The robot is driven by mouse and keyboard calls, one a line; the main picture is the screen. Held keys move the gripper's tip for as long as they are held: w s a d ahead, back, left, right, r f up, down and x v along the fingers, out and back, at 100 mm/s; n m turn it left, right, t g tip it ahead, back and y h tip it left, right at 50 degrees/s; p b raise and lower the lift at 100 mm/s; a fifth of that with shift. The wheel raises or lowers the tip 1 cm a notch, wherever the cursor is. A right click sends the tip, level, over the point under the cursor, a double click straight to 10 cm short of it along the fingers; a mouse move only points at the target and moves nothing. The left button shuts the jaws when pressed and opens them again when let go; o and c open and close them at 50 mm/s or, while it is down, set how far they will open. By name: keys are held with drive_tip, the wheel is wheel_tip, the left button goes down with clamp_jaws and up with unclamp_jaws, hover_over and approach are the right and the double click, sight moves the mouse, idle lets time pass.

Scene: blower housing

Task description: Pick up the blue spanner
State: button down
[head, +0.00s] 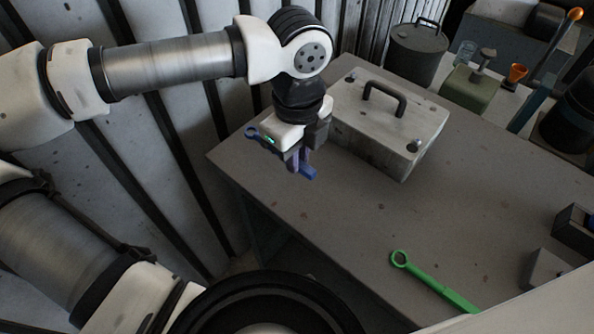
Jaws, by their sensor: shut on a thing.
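The blue spanner (307,173) is in the head view, near the left end of the grey table. Its ring end (252,132) shows to the left of my gripper, and its other end shows to the lower right. My gripper (299,163) points down and is shut on the blue spanner, across its middle part. The gripper body hides part of the spanner's length. I cannot tell whether the spanner touches the table or is held just above it.
A grey box with a black handle (384,100) stands close to the right of my gripper. A green spanner (432,281) lies at the table's front. A lidded pot (416,55), a green container (469,90) and an orange cup (516,73) stand at the back. The table's middle (350,215) is clear.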

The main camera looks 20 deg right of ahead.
wheel_tip(320, 180, up, 13)
drive_tip(key=b, duration=0.1)
drive_tip(key=shift+r, duration=0.15)
drive_tip(key=c, duration=2.1)
unclamp_jaws()
drive_tip(key=shift+c, duration=0.2)
clamp_jaws()
